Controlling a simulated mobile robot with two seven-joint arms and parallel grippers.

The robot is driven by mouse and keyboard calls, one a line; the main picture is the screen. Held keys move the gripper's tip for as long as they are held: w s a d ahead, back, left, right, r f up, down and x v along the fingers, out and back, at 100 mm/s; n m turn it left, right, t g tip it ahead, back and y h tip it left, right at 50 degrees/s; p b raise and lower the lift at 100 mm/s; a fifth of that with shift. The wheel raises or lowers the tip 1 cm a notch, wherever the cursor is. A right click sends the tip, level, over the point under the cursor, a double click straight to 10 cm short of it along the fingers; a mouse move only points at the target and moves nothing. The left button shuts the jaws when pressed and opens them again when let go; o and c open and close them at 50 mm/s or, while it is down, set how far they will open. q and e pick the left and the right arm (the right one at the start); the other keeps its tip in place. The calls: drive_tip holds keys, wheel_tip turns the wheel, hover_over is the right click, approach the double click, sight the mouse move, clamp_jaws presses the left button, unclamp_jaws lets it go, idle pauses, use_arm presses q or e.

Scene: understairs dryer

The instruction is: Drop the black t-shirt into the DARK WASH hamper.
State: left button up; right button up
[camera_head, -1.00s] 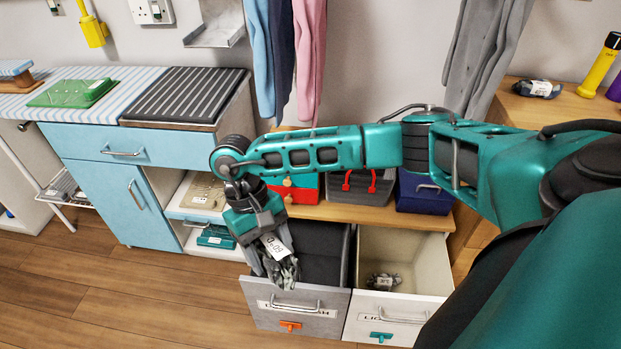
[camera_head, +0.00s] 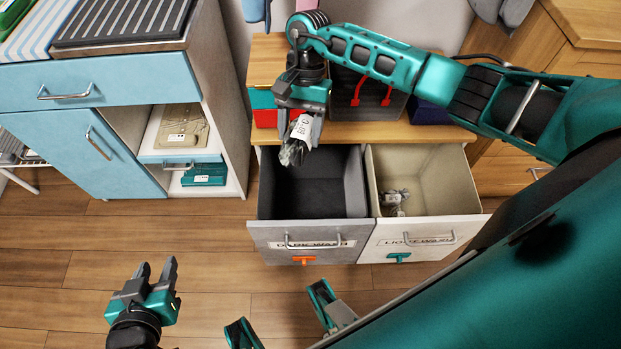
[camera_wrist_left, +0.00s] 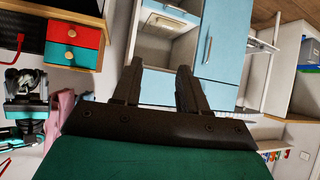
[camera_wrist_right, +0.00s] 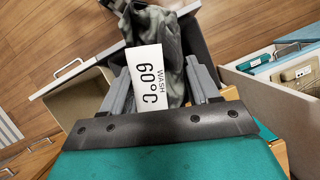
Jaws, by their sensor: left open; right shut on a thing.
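The garment (camera_head: 293,153) is a crumpled dark grey-green cloth with a white wash tag; it also shows in the right wrist view (camera_wrist_right: 172,45), where the tag reads 60°C WASH. My right gripper (camera_head: 301,128) is shut on it and holds it over the back left of the DARK WASH hamper (camera_head: 272,232). This hamper is a pulled-out grey drawer with an orange tag below its handle, and its visible inside looks empty. My left gripper (camera_head: 157,270) is open and empty above the floor, front left of the hamper; its fingers also show in the left wrist view (camera_wrist_left: 160,75).
The LIGHT WASH hamper (camera_head: 460,205), cream inside, stands open on the right with a small grey item (camera_head: 393,197) in it. A wooden shelf (camera_head: 410,132) with boxes lies behind both. A blue cabinet (camera_head: 90,150) stands left. Floor in front is clear.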

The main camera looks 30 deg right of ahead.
use_arm(q)
wheel_tip(320, 180, down, 7)
drive_tip(key=w+d+h+b, duration=0.1)
drive_tip(key=d+b, duration=0.1)
drive_tip(key=b, duration=0.7)
drive_tip(key=shift+w+d+r+b, duration=0.2)
drive_tip(key=shift+d+b, duration=0.2)
use_arm(e)
drive_tip(key=w+d+f+m+t, duration=0.1)
drive_tip(key=f+m, duration=0.3)
drive_tip(key=f, duration=0.5)
drive_tip(key=w+d+f+m+t+y, duration=0.1)
drive_tip(key=d+f+m, duration=0.3)
drive_tip(key=f, duration=0.5)
drive_tip(key=shift+m+t+y, duration=0.3)
drive_tip(key=shift+m+t, duration=0.1)
drive_tip(key=shift+t, duration=0.1)
drive_tip(key=o, duration=0.8)
drive_tip(key=shift+d, duration=0.1)
use_arm(q)
drive_tip(key=shift+a+f, duration=0.15)
drive_tip(key=shift+a, duration=0.05)
use_arm(e)
drive_tip(key=o, duration=0.4)
